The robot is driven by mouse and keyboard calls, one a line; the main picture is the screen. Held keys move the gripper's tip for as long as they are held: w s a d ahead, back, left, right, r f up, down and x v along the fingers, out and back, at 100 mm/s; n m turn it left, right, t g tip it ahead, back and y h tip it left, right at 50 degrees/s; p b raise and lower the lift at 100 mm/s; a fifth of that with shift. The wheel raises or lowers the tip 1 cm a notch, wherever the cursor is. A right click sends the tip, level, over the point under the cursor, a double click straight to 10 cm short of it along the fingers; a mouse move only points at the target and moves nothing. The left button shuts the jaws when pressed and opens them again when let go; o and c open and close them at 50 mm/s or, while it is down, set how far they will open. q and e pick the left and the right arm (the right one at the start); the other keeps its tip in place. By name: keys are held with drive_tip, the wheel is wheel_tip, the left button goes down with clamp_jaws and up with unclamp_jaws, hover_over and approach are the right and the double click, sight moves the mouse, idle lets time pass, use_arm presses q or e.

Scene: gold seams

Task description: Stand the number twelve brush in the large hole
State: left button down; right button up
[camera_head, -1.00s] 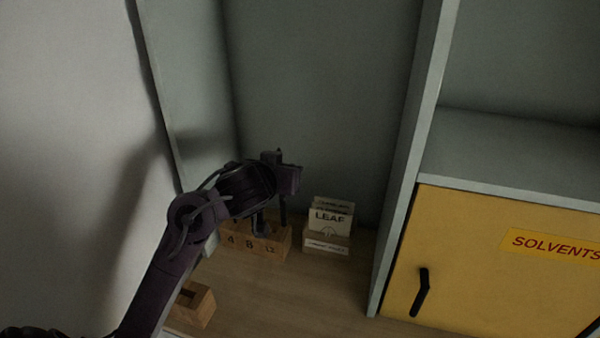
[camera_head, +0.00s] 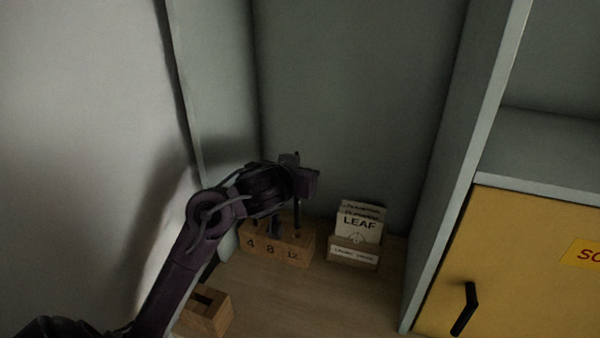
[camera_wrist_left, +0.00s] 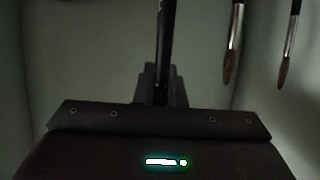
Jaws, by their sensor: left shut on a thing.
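My left gripper (camera_head: 284,222) is over the back of a wooden block (camera_head: 272,251) marked 4, 8 and 12. It is shut on a thin dark shaft, seemingly a brush (camera_wrist_left: 163,45), upright in the middle of the left wrist view. Its number and its lower end cannot be made out. Two more brushes with dark handles, pale ferrules and brown bristles, a nearer one (camera_wrist_left: 234,40) and a farther one (camera_wrist_left: 290,40), show at the right of that view. The block's holes are mostly hidden by the gripper. My right gripper is not in view.
A wooden card holder with LEAF cards (camera_head: 357,235) stands right of the block. A small slotted wooden block (camera_head: 208,311) is nearer, beside my left arm. Grey walls enclose the shelf. A yellow cabinet door (camera_head: 530,270) is at right. The wooden surface in front is clear.

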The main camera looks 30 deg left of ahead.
use_arm(q)
drive_tip(key=shift+f, duration=0.2)
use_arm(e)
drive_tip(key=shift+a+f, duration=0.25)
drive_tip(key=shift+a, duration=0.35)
use_arm(q)
drive_tip(key=shift+f, duration=0.1)
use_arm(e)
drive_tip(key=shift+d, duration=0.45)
use_arm(q)
drive_tip(key=shift+f, duration=0.1)
drive_tip(key=shift+f, duration=0.3)
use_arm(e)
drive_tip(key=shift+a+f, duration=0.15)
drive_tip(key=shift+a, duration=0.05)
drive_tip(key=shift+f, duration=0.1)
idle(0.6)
